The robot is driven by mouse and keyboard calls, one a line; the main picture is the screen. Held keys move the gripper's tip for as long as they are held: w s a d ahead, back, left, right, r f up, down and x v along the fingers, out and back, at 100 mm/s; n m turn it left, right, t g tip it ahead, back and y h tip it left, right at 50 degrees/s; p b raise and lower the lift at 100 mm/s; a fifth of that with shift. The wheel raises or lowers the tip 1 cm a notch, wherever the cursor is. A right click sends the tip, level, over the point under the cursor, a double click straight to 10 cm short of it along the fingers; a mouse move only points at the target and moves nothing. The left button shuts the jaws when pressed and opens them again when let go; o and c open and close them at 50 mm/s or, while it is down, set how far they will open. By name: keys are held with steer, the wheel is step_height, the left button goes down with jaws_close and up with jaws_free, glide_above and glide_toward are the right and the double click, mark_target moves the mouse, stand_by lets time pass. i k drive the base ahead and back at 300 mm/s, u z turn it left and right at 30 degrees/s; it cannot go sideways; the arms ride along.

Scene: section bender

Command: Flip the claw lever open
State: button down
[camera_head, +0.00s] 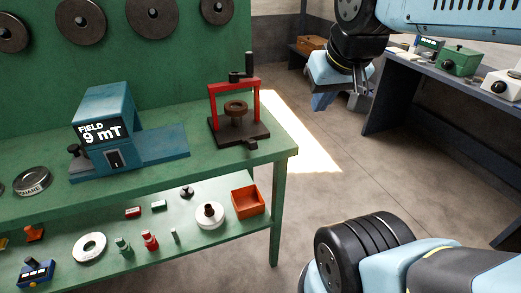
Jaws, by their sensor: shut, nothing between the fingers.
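A red-framed device (213,107) stands on a dark base at the right end of the green bench top. A dark upright handle (249,64) rises from its top bar, and a brown round part (235,108) sits inside the frame. A small dark piece (250,145) juts from the front of the base. I cannot tell which of these dark parts is the claw lever. My gripper (357,104) hangs in the air to the right of the device, clear of the bench. Its grey fingers look shut and empty, and it touches nothing.
A blue "FIELD 9 mT" unit (103,118) stands left of the device. The lower shelf (120,223) holds an orange box (247,200) and several small parts. Open floor (330,195) lies right of the bench. Another bench (455,82) with instruments stands at the far right.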

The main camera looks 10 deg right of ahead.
mark_target(252, 144)
steer(key=u, duration=1.15)
steer(key=i, duration=0.1)
steer(key=z, duration=2.55)
steer(key=k, duration=1)
steer(key=u, duration=1.6)
